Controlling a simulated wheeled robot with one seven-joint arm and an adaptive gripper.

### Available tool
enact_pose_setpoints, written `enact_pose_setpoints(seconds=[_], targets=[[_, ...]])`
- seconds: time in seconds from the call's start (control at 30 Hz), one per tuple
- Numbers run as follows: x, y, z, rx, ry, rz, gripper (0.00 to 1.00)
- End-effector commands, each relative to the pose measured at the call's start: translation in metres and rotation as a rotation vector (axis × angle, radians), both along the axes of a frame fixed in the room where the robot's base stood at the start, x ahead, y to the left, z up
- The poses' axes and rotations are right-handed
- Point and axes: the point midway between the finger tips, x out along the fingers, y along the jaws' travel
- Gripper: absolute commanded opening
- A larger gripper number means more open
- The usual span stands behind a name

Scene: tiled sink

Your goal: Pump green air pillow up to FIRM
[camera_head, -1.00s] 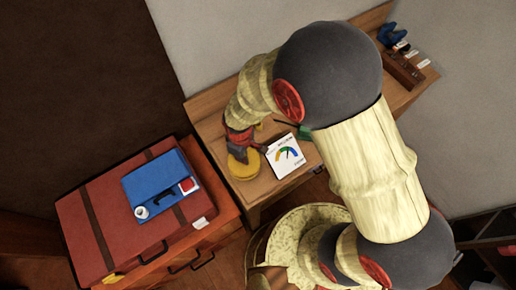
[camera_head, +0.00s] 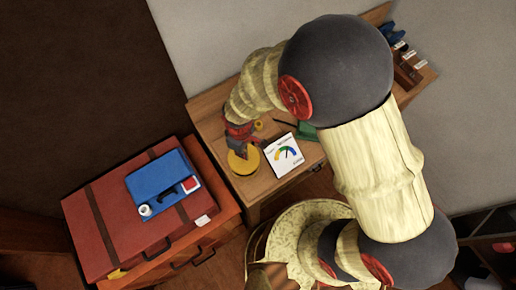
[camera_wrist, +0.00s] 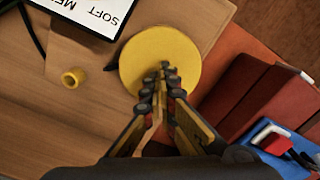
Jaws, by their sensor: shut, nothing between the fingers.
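A round yellow disc (camera_head: 246,162), which looks like a pump top, sits on the wooden table. It also shows in the wrist view (camera_wrist: 180,50). My gripper (camera_head: 240,147) is shut and empty, with its fingertips (camera_wrist: 165,68) over the disc; I cannot tell whether they touch it. A white gauge card (camera_head: 283,156) with a coloured arc and needle lies beside the disc; "SOFT" is readable in the wrist view (camera_wrist: 100,12). The needle's exact reading is too small to tell. A green piece (camera_head: 306,131), perhaps the air pillow, is mostly hidden behind my arm.
A small yellow ring (camera_wrist: 73,77) and a dark hose (camera_wrist: 32,28) are near the disc. A red suitcase (camera_head: 95,215) bearing a blue case (camera_head: 150,190) stands left of the table. A wooden rack (camera_head: 405,72) with labelled items is at the back right.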

Motion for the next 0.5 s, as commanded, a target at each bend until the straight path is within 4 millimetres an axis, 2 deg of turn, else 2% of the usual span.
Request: enact_pose_setpoints(seconds=[0.17,0.5], targets=[[0.000,0.000,-0.003,0.000,0.000,0.000,0.00],[0.000,0.000,-0.024,0.000,0.000,0.000,0.00]])
